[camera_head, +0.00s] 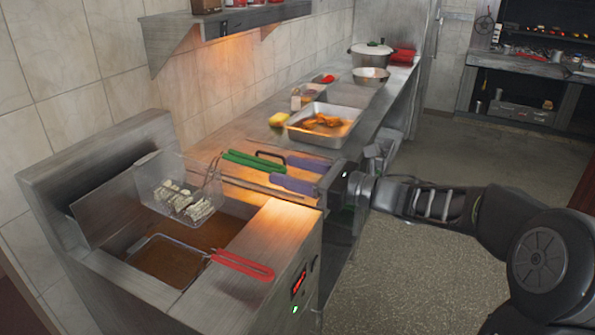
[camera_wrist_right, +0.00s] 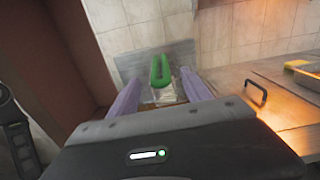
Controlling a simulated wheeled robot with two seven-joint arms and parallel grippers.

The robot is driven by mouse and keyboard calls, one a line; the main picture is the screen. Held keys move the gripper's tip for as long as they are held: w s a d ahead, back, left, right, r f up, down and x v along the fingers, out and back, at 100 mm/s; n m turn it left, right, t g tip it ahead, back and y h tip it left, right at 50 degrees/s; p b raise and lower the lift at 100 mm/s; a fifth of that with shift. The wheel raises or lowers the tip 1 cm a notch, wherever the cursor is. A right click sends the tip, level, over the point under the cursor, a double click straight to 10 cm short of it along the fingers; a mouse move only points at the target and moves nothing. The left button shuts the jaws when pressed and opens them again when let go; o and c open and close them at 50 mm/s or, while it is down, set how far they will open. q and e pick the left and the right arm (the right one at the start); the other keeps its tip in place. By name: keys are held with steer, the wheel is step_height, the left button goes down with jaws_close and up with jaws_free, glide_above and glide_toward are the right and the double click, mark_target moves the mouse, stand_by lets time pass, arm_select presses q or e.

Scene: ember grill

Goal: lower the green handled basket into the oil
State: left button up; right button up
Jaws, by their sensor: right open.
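The green handled basket (camera_head: 178,190) is a wire basket with several pale pieces in it, raised above the fryer's brown oil (camera_head: 215,232). Its green handle (camera_head: 253,161) points right, toward my right gripper (camera_head: 280,169). That gripper is open, with its purple fingers close to the handle's near end. In the right wrist view, the green handle (camera_wrist_right: 160,70) shows between the two fingertips (camera_wrist_right: 159,78), with a gap to each side. I cannot tell how deep it lies between them. My left gripper is not in view.
A second basket (camera_head: 165,258) with a red handle (camera_head: 243,264) sits low in the oil, in front. A metal tray (camera_head: 325,132) with browned food and a yellow-green item (camera_head: 280,119) are on the counter behind. A shelf (camera_head: 220,32) hangs above.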

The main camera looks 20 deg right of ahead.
steer(key=p+x, duration=0.1)
steer(key=x, duration=0.5)
steer(key=shift+w+p, duration=0.15)
steer(key=shift+p, duration=0.25)
steer(key=shift+a, duration=0.1)
steer(key=shift+c, duration=0.5)
jaws_close()
stand_by(0.3)
steer(key=shift+r, duration=0.2)
